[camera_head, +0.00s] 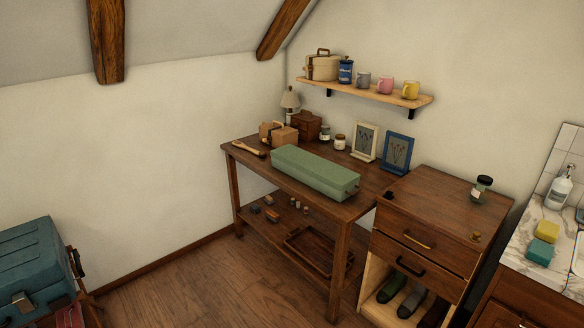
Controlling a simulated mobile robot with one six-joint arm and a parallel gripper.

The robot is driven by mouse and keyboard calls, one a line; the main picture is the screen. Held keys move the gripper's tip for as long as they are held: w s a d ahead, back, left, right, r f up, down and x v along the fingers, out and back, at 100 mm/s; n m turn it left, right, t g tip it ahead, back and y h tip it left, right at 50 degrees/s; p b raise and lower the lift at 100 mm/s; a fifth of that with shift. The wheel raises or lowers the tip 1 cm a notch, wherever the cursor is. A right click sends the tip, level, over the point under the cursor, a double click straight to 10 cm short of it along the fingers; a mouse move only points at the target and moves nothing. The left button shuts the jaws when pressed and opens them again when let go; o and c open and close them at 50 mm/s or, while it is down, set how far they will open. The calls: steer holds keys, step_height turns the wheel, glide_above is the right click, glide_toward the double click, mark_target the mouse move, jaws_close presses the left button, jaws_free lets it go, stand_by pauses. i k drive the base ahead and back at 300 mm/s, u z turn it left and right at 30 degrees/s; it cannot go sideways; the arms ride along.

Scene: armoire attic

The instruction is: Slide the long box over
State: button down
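A long green box (315,172) lies on the brown wooden table (262,174). It runs from the table's middle left toward the front right corner, and its right end is close to the table's edge near the drawer cabinet. Its lid looks shut. My gripper is not in the head camera view, so I cannot see how it stands relative to the box.
Small boxes (279,134), jars (340,142) and two picture frames (397,151) stand behind the long box. A drawer cabinet (440,207) with a jar (481,188) adjoins on the right. A blue case (35,262) is at the left. Floor in front is open.

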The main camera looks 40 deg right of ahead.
mark_target(335, 181)
steer(key=u, duration=0.05)
steer(key=i, duration=1.25)
steer(key=u, duration=0.5)
